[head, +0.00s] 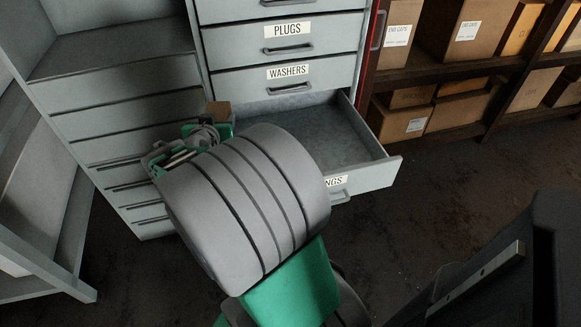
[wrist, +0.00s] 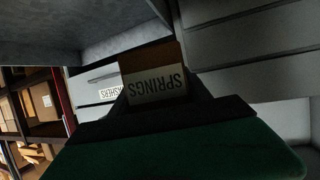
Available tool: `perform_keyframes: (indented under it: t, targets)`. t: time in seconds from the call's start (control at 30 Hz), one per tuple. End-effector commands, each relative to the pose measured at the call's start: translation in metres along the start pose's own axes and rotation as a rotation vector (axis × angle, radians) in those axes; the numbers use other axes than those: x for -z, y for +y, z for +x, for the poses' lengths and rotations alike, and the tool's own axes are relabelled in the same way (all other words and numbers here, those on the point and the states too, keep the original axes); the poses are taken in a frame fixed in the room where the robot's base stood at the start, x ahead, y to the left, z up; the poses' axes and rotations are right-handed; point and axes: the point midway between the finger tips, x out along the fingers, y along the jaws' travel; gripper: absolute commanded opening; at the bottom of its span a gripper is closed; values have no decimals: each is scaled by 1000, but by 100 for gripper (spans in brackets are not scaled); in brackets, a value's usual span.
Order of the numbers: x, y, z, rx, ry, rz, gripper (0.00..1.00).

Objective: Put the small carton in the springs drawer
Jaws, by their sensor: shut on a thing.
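The small carton (head: 219,110) is brown and shows just beyond my gripper in the head view. In the wrist view the carton (wrist: 148,62) has a white label reading SPRINGS, upside down. My gripper (head: 210,125) is shut on the carton, at the left end of the open springs drawer (head: 392,166), near the cabinet front. My wrist covers much of the gripper and the drawer's left front. The drawer is pulled out, and its visible floor is bare. Only the end of its label, NGS, shows.
The washers drawer (head: 291,80) and plugs drawer (head: 290,39) above are shut. A grey cabinet section (head: 125,85) with an open recess stands at the left. Shelves with brown cartons (head: 403,120) stand at the right. The floor (head: 450,190) right of the drawer is clear.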

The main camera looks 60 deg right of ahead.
Motion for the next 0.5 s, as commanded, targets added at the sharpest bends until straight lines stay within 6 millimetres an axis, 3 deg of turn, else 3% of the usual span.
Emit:
perform_keyframes:
  t: [0.03, 0.2, 0.3, 0.5]
  targets:
    - [-22, 32, 22, -95, 0, 38, 0]
    - [-36, 120, 46, -360, 2, 149, 0]
    - [-40, 150, 48, -451, 3, 187, 0]
    - [-42, 178, 63, -505, 1, 208, 0]
